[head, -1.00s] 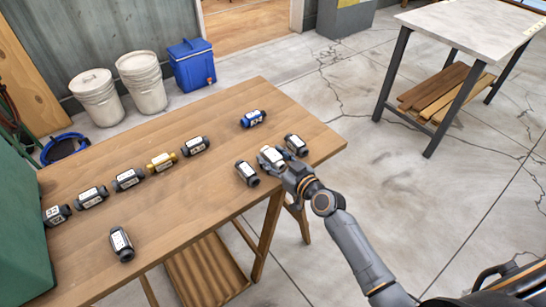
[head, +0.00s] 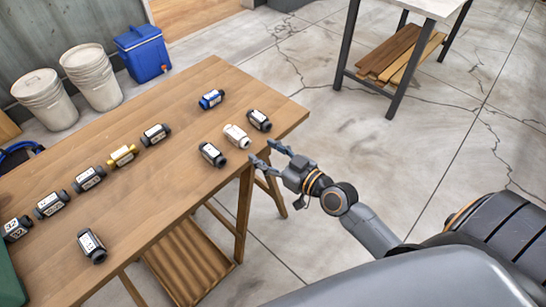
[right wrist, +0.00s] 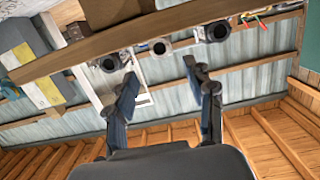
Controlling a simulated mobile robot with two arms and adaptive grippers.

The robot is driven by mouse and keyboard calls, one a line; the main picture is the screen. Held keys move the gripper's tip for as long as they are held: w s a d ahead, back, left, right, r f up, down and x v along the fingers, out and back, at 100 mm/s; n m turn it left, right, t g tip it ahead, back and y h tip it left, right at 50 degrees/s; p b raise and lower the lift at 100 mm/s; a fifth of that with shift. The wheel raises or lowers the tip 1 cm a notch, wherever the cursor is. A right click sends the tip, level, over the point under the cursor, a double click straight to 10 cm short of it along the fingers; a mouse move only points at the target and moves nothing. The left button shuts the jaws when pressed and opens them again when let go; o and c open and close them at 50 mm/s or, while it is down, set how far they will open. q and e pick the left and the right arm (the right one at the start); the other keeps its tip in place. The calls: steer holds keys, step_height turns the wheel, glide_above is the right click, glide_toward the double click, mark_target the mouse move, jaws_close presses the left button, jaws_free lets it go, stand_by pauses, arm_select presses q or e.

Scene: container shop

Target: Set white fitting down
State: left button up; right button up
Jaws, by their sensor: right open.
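The white fitting (head: 236,136) lies on the wooden table (head: 150,190) near its right end, between two dark fittings (head: 212,154) (head: 259,120). In the right wrist view the white fitting (right wrist: 159,47) shows end-on at the table edge, beyond the fingers. My right gripper (head: 266,155) is open and empty, just off the table's edge and apart from the white fitting. Its two spread fingers also show in the right wrist view (right wrist: 163,85). My left gripper is not in view.
A blue fitting (head: 211,99) lies behind the white one. A yellow fitting (head: 122,155) and several dark fittings stand in a row to the left; one dark fitting (head: 92,246) lies nearer the front. White buckets (head: 91,77) and a blue cooler (head: 143,53) stand behind the table.

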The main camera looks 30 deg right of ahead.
steer(key=shift+v, duration=1.2)
